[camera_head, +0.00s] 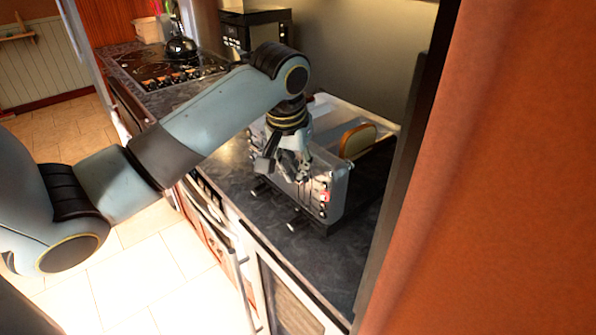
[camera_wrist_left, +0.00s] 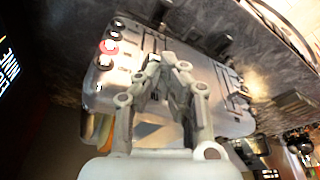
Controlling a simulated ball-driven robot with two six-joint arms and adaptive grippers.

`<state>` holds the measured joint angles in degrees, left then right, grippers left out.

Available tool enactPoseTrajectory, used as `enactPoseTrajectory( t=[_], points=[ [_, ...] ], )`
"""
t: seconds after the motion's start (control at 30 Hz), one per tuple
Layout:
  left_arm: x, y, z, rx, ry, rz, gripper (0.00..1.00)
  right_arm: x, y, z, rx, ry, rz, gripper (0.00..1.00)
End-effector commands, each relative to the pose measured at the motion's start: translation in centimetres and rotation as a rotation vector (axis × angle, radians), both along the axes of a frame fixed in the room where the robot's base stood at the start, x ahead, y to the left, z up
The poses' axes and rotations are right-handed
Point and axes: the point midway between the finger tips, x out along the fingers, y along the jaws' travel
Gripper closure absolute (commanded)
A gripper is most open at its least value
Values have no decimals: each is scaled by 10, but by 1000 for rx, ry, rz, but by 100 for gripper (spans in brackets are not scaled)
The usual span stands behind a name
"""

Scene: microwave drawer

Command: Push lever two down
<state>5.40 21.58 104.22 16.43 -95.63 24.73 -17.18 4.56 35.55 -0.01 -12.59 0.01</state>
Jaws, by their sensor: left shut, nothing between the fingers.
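A silver toaster (camera_head: 335,200) stands on the dark counter, with a slice of bread (camera_head: 357,141) upright in its slot. Two dark lever knobs stick out low from its front, one on the left (camera_head: 262,187) and one nearer the right (camera_head: 295,225). I cannot tell which is lever two. My left gripper (camera_head: 303,178) is shut and empty, pointing down close to the toaster's front. In the wrist view its fingertips (camera_wrist_left: 172,62) lie over the toaster's front panel (camera_wrist_left: 125,75); contact is unclear. My right gripper is out of view.
Buttons, one lit red (camera_head: 323,196), sit on the toaster's right front. A stove with a kettle (camera_head: 181,47) and a black appliance (camera_head: 255,28) stand farther back. An orange wall (camera_head: 500,180) closes the right side. Bare counter (camera_head: 335,265) lies in front.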

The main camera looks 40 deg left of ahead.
Motion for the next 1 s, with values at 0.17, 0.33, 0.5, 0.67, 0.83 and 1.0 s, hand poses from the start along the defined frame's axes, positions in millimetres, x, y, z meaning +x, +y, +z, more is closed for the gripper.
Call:
enactPoseTrajectory(
  t=[0.17,0.33,0.5,0.67,0.83,1.0],
  points=[
    [-1,-1,-23,-3,4,1,100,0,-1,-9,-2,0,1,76],
    [-1,0,-43,-2,4,1,100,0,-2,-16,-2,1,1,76],
    [-1,0,-64,0,4,0,100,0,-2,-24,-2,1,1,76],
    [0,0,-65,0,1,0,100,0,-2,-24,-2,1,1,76],
    [-5,-2,-60,-1,4,0,100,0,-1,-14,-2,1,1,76],
    [-22,-8,-54,0,1,-1,100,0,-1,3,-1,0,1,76]
  ],
)
